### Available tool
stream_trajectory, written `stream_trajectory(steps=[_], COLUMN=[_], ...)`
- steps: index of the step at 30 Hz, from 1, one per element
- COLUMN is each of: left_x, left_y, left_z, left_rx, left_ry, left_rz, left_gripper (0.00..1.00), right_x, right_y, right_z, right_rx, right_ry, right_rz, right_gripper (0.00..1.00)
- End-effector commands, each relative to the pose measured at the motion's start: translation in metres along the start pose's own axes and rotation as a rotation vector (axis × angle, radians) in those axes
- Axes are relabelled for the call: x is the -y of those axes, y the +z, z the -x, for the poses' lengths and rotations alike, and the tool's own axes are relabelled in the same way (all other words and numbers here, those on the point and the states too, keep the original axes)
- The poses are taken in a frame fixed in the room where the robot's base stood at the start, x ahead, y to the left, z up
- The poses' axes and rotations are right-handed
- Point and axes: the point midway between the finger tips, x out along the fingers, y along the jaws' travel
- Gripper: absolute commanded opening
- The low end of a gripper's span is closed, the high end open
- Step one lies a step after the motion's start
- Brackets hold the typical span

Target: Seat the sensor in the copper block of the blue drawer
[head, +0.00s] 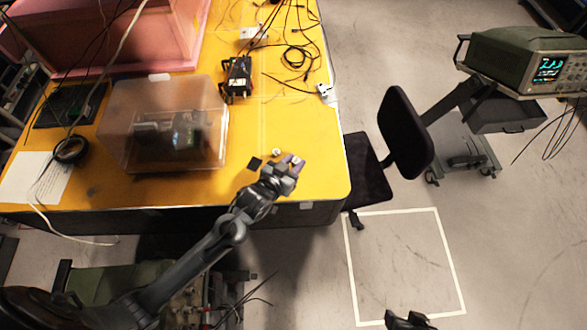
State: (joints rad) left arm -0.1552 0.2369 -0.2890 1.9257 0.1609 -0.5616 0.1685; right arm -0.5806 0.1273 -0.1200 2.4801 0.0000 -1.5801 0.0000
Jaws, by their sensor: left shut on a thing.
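My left gripper (293,162) is over the front right part of the yellow table (305,120). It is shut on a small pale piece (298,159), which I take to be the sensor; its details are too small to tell. Another small pale round piece (276,152) lies just left of the gripper, beside a small black square (255,163). I cannot make out a blue drawer or a copper block in this view. My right gripper (410,321) shows only partly at the bottom edge, over the floor, and its opening cannot be told.
A clear box (120,105) with equipment inside stands left on the table. A black device (236,78) and loose cables (298,55) lie behind. A black chair (405,130) stands right of the table, near an oscilloscope (510,65). A white-taped square (448,250) marks bare floor.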

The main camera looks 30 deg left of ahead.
Motion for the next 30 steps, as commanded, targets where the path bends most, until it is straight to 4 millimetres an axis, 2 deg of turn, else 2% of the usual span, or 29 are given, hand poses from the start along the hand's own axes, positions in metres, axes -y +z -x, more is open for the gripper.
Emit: stream_trajectory(steps=[4, 13, 27, 28, 30], left_x=[0.001, 0.001, 0.001, 0.001, 0.001], left_y=[0.004, 0.035, 0.041, 0.041, 0.041], left_z=[-0.005, -0.017, -0.019, -0.019, -0.019], left_rx=[-0.001, 0.001, 0.0, 0.0, 0.0], left_ry=[0.0, 0.0, 0.0, 0.0, 0.0], left_rz=[0.0, 0.0, 0.0, 0.0, 0.0], left_gripper=[0.02, 0.02, 0.02, 0.35, 0.45], right_x=[0.0, 0.001, 0.003, 0.003, 0.003], right_y=[0.0, 0.0, 0.0, 0.0, 0.0], right_z=[-0.001, -0.003, -0.003, -0.003, -0.003], right_rx=[0.0, -0.001, -0.002, -0.002, -0.002], right_ry=[0.001, -0.002, -0.008, -0.008, -0.008], right_rz=[0.001, -0.003, -0.01, -0.01, -0.01], right_gripper=[0.57, 0.57, 0.57, 0.57, 0.57])
